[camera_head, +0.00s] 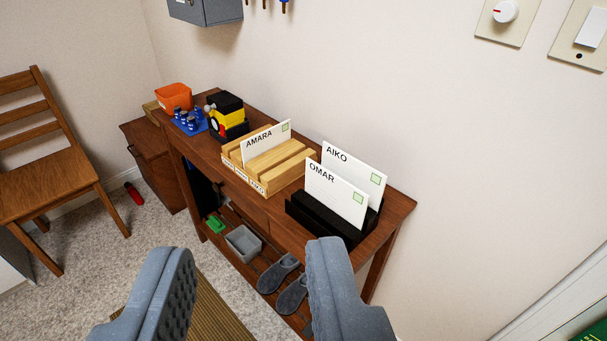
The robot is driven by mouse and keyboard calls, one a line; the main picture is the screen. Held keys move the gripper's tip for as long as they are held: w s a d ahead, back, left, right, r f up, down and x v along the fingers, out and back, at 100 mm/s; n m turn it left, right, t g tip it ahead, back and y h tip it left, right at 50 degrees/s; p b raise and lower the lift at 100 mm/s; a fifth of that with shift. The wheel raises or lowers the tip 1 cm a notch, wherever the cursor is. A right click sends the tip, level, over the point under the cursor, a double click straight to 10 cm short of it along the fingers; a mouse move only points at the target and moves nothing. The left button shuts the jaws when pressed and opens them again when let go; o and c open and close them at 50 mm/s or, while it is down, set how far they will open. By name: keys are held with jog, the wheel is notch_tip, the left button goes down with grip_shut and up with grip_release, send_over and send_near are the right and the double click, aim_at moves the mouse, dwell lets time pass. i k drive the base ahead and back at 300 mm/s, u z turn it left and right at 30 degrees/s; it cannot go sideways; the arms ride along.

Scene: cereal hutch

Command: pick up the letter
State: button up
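Three white letters stand upright on a narrow brown wooden table (398,203). The AMARA letter (272,140) stands in a slot of the light wooden rack (283,166). The AIKO letter (362,172) and, in front of it, the OMAR letter (338,194) stand in the black holder (318,219); their lower edges are hidden. Each letter has a small green stamp mark. My gripper (253,290) is open and empty in the foreground, its two grey fingers wide apart, nearer to me than the table and not touching any letter.
An orange bin (174,97), blue items on a blue tray (188,122) and a yellow-black object (229,117) stand on the table's left part. Slippers (279,273) and a grey bin (243,243) sit below. A wooden chair (50,180) stands left. A wall is behind.

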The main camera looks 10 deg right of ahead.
aim_at(349, 202)
jog(key=u, duration=0.2)
jog(key=i, duration=0.95)
jog(key=z, duration=0.15)
